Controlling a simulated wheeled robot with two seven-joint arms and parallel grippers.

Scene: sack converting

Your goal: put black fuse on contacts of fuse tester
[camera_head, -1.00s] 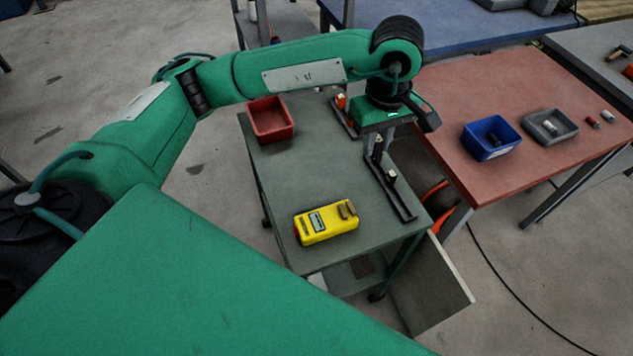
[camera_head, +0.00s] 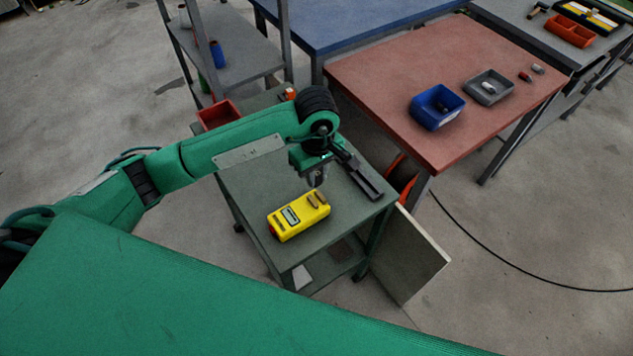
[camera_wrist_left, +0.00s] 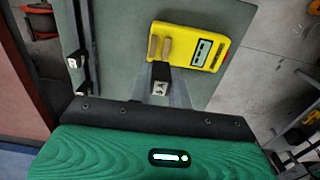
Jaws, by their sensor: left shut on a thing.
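The yellow fuse tester (camera_head: 286,222) lies on the grey-green cart top, with its two tan contacts (camera_head: 317,199) at its right end. My left gripper (camera_head: 317,182) is just behind and above those contacts. In the left wrist view, my left gripper (camera_wrist_left: 160,92) is shut on the black fuse (camera_wrist_left: 160,71), which has a white label. The fuse's far end appears close to the tan contacts (camera_wrist_left: 160,48) of the tester (camera_wrist_left: 205,45); I cannot tell whether it touches them. My right gripper is not in view.
A black rack (camera_head: 366,184) lies on the cart's right side and holds a white-labelled piece (camera_wrist_left: 73,62). A red bin (camera_head: 217,115) stands at the cart's back left. The red table (camera_head: 400,70) bears a blue bin (camera_head: 437,122) and a grey bin (camera_head: 470,92).

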